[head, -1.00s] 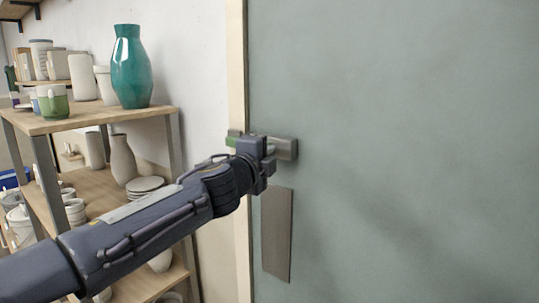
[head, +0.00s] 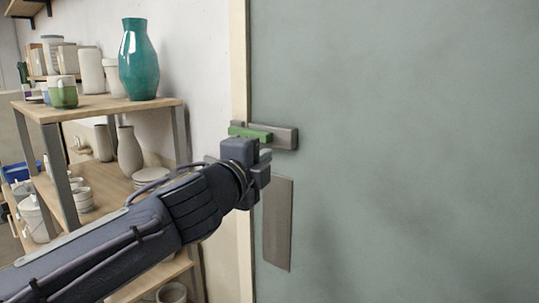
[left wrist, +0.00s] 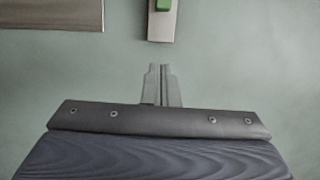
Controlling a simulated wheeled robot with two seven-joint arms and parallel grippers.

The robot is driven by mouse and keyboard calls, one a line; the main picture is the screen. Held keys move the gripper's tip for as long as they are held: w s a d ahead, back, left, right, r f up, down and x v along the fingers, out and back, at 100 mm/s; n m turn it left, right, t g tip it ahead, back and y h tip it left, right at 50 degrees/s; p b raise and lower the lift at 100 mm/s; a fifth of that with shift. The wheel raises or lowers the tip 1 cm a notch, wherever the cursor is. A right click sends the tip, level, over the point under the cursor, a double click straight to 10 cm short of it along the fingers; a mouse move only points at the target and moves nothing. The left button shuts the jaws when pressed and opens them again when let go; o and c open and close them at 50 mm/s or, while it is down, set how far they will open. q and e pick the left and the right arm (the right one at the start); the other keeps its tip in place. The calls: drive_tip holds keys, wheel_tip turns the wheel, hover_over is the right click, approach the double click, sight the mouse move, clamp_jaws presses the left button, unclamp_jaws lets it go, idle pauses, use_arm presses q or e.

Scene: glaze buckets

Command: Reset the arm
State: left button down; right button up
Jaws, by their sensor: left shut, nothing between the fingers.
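My left arm comes in from the lower left in the head view, and its gripper (head: 264,158) is in front of the door, just below the green bar (head: 250,132) on the grey latch (head: 284,138). In the left wrist view the two fingers (left wrist: 162,70) are together with nothing between them. There the latch (left wrist: 162,27) with its green part (left wrist: 163,5) lies beyond the fingertips, apart from them. My right gripper is not in view.
A grey-green door (head: 410,130) fills the right side, with a grey plate (head: 277,225) below the latch. On the left, a wooden shelf (head: 100,107) holds a teal vase (head: 138,62) and several pots. My arm passes in front of the shelf.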

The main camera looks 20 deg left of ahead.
use_arm(q)
drive_tip(key=shift+s+d, duration=0.1)
idle(0.4)
drive_tip(key=s+a+f+n+g+y, duration=0.1)
drive_tip(key=s+a+f+n+g, duration=0.35)
drive_tip(key=f, duration=0.45)
drive_tip(key=s+a+f+n+g+y, duration=0.2)
drive_tip(key=s+a+f+n, duration=0.25)
drive_tip(key=f+n, duration=0.3)
drive_tip(key=s+d+f+n+g+h, duration=0.2)
drive_tip(key=s+d+f+n+g, duration=0.1)
drive_tip(key=s+f, duration=0.5)
drive_tip(key=s+d+f+n+g+h, duration=0.3)
drive_tip(key=s+f+n, duration=0.3)
drive_tip(key=s+f, duration=0.3)
drive_tip(key=shift+d+f, duration=0.25)
drive_tip(key=shift+d, duration=0.55)
